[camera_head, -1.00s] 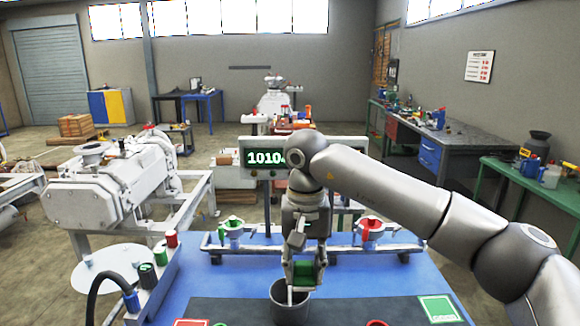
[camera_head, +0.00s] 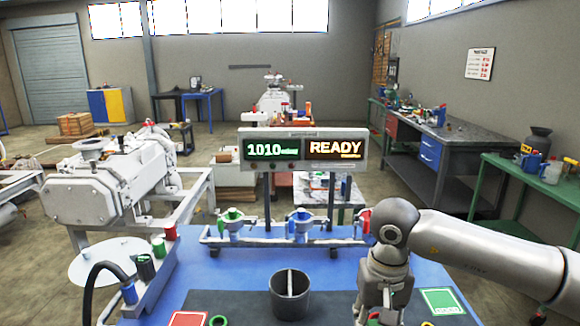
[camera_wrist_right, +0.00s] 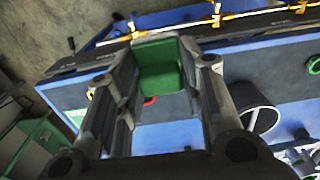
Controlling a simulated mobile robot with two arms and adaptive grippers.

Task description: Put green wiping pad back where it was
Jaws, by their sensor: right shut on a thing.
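My right gripper (camera_head: 380,308) hangs low over the front right part of the blue workbench (camera_head: 238,268). In the right wrist view the gripper (camera_wrist_right: 160,60) is shut on the green wiping pad (camera_wrist_right: 160,72), which sits between its fingertips. The pad is hidden or too unclear to make out in the head view. The gripper is to the right of the dark grey cup (camera_head: 302,303) and left of the green square marker (camera_head: 442,303). My left gripper is out of view.
A red square marker (camera_head: 188,319) lies at the front left. A rail with small valve fittings (camera_head: 275,240) and a READY display (camera_head: 334,149) stand behind. Coloured caps and a black hose (camera_head: 92,285) are at the left edge. Dark mat between is mostly clear.

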